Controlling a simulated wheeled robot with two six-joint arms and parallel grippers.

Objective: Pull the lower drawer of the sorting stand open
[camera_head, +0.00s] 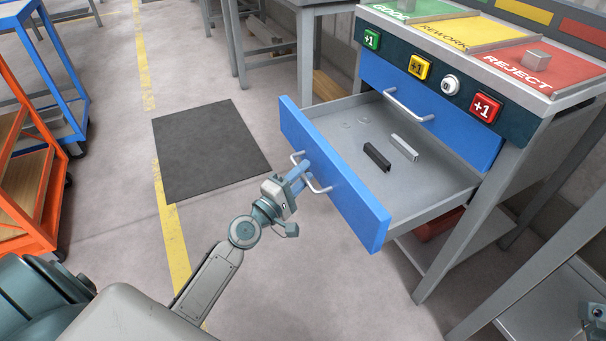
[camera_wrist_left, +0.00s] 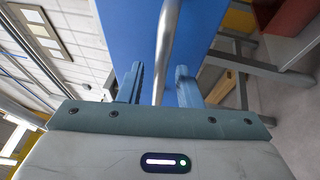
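The sorting stand's lower drawer (camera_head: 352,180) is pulled far out in the head view, with its blue front standing clear of the stand. Its silver bar handle (camera_head: 318,187) is on the outer face of that front. My left gripper (camera_head: 303,178) is at this handle. In the left wrist view the handle bar (camera_wrist_left: 165,45) runs between the two blue fingers of my left gripper (camera_wrist_left: 160,82), with a gap showing beside the bar, so the fingers are around it and apart. My right gripper's fingers are not visible.
The upper drawer (camera_head: 452,122) is shut. A black bar (camera_head: 377,157) and a grey bar (camera_head: 404,148) lie inside the open drawer. Colored buttons and bins top the stand. A dark mat (camera_head: 208,148) lies on clear floor; an orange cart (camera_head: 35,190) stands left.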

